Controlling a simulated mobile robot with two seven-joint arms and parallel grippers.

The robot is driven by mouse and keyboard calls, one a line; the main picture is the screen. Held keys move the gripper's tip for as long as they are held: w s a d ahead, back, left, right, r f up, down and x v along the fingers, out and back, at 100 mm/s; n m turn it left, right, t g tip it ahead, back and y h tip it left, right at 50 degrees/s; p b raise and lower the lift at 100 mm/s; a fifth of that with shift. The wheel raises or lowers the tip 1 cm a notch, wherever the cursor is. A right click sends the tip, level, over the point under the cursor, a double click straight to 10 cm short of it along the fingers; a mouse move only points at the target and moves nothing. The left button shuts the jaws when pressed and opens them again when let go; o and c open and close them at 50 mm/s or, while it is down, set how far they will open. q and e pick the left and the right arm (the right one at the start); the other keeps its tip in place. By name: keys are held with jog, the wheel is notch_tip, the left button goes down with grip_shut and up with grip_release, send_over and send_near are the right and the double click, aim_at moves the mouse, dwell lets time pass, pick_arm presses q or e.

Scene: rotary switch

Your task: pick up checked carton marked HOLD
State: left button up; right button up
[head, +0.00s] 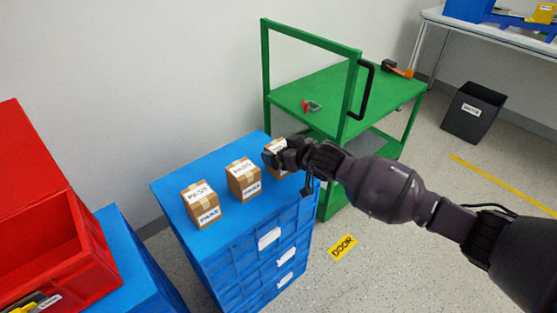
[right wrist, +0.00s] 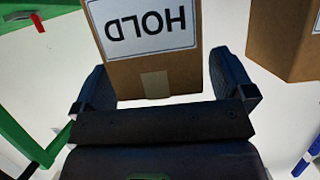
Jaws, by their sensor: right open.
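The carton marked HOLD (right wrist: 160,75) fills the middle of the right wrist view, a brown box with tape and a white label that reads upside down there. In the head view this carton (head: 279,174) stands at the right end of a row on the blue crate stack (head: 207,249), mostly hidden by my right gripper. My right gripper (head: 283,156) is open, with one finger on each side of the carton in the wrist view (right wrist: 163,80). I cannot tell whether the fingers touch it. My left gripper is not in view.
Two more cartons stand to the left: the middle one (head: 238,187) and the left one (head: 195,212), both with PASS on top. A green cart (head: 350,95) with a black handle stands close behind. A red bin (head: 40,190) is at the left, a black bin (head: 475,112) at the back right.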

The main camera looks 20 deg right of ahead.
jog(key=shift+w+a, duration=0.2)
jog(key=shift+w, duration=0.3)
jog(key=c, duration=1.1)
